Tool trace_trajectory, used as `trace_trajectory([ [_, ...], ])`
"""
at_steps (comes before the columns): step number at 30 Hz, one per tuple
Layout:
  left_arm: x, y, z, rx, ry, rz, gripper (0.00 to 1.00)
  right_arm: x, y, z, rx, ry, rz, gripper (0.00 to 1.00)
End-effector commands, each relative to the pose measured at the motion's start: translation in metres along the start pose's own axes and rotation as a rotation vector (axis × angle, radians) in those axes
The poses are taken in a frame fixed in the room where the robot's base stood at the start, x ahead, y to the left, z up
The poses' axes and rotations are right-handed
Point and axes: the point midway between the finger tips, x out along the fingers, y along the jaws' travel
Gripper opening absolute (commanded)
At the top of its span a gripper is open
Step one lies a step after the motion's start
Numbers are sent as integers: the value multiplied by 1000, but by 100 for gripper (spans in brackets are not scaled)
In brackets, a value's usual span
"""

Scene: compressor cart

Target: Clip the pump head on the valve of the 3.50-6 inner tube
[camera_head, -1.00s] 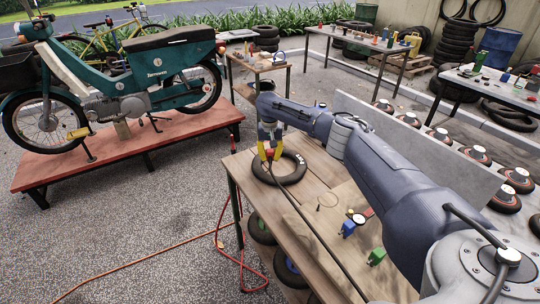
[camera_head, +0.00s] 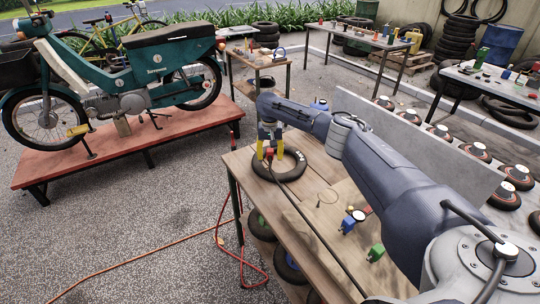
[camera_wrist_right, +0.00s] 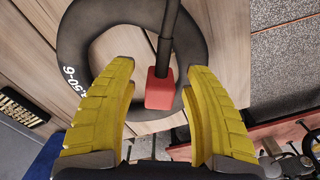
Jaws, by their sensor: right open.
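The 3.50-6 inner tube (camera_head: 291,176) is a black ring lying flat on the wooden bench. In the right wrist view the tube (camera_wrist_right: 75,35) shows its white 3.50-6 marking. The red pump head (camera_wrist_right: 160,90) is at the tube's inner edge, with its black hose leading away across the tube. My right gripper (camera_head: 270,156) is low over the tube's far-left side. In the wrist view its yellow fingers (camera_wrist_right: 160,76) stand apart on both sides of the pump head, with gaps. The valve is hidden, so I cannot tell whether the head is on it. My left gripper is out of view.
Small blue (camera_head: 347,224) and green (camera_head: 376,252) items stand on the wooden bench (camera_head: 300,215) near my right forearm. A grey panel (camera_head: 420,140) rises behind the arm. A red hose (camera_head: 243,262) hangs at the bench's left side.

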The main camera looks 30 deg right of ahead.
Motion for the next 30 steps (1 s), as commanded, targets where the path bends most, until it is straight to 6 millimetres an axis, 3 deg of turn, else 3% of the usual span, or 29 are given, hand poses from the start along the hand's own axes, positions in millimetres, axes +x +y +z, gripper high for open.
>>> trace_trajectory([
  [8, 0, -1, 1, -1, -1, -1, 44, -10, 0, 0, 0, 1, 0, 50],
  [21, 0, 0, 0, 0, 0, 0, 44, -82, 0, 0, 0, 2, -1, 50],
  [30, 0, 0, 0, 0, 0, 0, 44, -114, 0, 0, -1, 1, 0, 50],
])
